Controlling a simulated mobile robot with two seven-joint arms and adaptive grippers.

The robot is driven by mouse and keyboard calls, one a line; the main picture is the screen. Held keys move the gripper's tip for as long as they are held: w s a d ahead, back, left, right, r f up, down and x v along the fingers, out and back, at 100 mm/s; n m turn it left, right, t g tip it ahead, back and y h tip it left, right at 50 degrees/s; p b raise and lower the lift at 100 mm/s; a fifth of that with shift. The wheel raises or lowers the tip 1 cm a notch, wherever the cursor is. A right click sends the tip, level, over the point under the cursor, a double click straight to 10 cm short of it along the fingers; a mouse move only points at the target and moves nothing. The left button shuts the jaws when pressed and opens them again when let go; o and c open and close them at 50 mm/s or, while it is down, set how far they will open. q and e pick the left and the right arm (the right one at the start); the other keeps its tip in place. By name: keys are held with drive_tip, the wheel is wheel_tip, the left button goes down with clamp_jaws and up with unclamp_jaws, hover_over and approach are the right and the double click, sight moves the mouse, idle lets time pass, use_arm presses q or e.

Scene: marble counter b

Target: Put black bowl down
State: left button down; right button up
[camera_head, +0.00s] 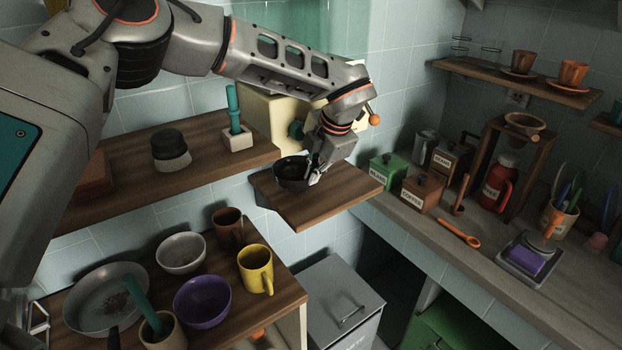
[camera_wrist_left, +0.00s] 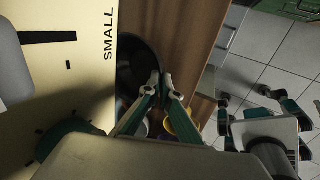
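The black bowl (camera_head: 292,173) is at the back left of the small wooden shelf (camera_head: 325,208), upright as far as I can tell. I cannot tell whether its base touches the wood. My left gripper (camera_head: 311,174) comes down at the bowl's right side. In the left wrist view the fingertips (camera_wrist_left: 161,79) are close together at the rim of the dark bowl (camera_wrist_left: 135,66), seemingly pinching it. My right gripper is not in view.
A cream box (camera_head: 272,112) labelled SMALL in the wrist view stands behind the bowl. The shelf's front right is bare. A counter with boxes (camera_head: 422,194) lies right.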

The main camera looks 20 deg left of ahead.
use_arm(q)
drive_tip(key=shift+f, duration=0.75)
drive_tip(key=shift+w+a+f, duration=0.15)
drive_tip(key=shift+w+a, duration=0.15)
drive_tip(key=shift+f, duration=0.1)
drive_tip(key=shift+f, duration=0.1)
drive_tip(key=c, duration=2.3)
unclamp_jaws()
